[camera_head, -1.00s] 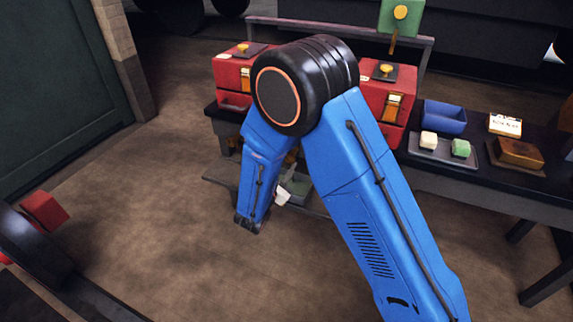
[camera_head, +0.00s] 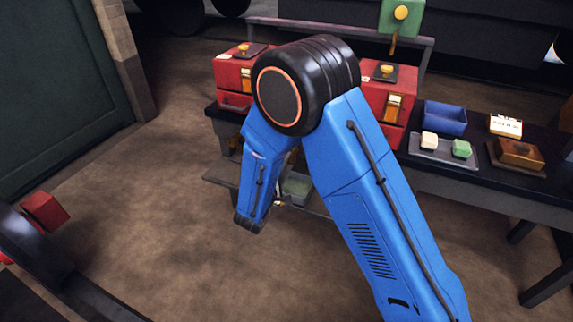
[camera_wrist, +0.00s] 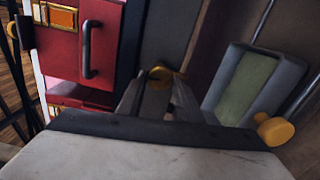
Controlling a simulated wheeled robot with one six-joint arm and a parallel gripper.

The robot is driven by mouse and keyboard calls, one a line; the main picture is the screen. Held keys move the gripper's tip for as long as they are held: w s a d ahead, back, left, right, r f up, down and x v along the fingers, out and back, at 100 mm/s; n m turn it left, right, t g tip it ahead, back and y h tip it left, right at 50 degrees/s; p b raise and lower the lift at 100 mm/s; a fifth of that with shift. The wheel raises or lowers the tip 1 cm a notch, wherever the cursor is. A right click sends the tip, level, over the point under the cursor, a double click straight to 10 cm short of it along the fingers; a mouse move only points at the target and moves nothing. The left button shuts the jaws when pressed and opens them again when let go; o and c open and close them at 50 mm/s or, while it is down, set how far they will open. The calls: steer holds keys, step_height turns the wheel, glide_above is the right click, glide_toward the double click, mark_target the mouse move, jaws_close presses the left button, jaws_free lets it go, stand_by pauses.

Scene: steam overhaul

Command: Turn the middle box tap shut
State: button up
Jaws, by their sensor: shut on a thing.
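In the wrist view, my gripper (camera_wrist: 159,88) is shut on a yellow tap knob (camera_wrist: 160,74), which shows between its two dark fingertips. This knob lies between another yellow knob (camera_wrist: 12,28) at the left edge and a yellow knob (camera_wrist: 275,131) at the right. Part of the held knob is hidden by the fingers. In the head view, red boxes stand on the bench on both sides of my blue arm: a left box (camera_head: 230,76) and a right box (camera_head: 374,100). My arm hides what stands between them and also hides the gripper's grasp.
A red panel with a black handle (camera_wrist: 88,50) is close left of my gripper. A grey tray with a green inside (camera_wrist: 252,88) is at its right. On the bench's right are a blue bin (camera_head: 444,117) and a block tray (camera_head: 440,150).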

steer(key=shift+f+m, duration=0.1)
steer(key=shift+m, duration=0.4)
steer(key=o, duration=1)
steer(key=shift+o, duration=0.2)
steer(key=shift+s, duration=0.15)
steer(key=v, duration=1.7)
steer(key=shift+a, duration=0.1)
